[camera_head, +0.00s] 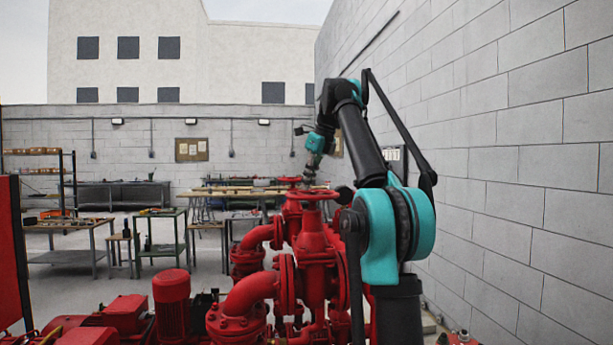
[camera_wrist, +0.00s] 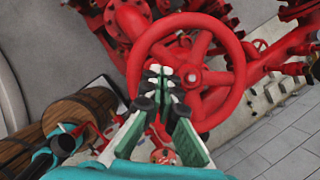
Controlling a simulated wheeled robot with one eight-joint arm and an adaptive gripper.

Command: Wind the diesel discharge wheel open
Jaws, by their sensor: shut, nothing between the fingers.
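A red handwheel (camera_head: 313,195) sits flat on top of the nearer red valve in the head view. In the wrist view a large spoked red handwheel (camera_wrist: 238,72) fills the upper middle, with its hub right of my fingertips. My gripper (camera_head: 311,174) points down just above the nearer wheel in the head view. In the wrist view my gripper (camera_wrist: 160,76) is shut and empty, its pale fingertips together over the left part of the wheel, inside the rim's outline. I cannot tell whether the fingers touch a spoke or hang above it. No label shows which wheel is the diesel discharge one.
A second red handwheel (camera_head: 289,180) stands just behind the nearer one. Red pipes and flanges (camera_head: 245,295) crowd the space below. A grey block wall (camera_head: 510,170) runs close along the right. Workbenches (camera_head: 75,228) stand at the back left, with open floor before them.

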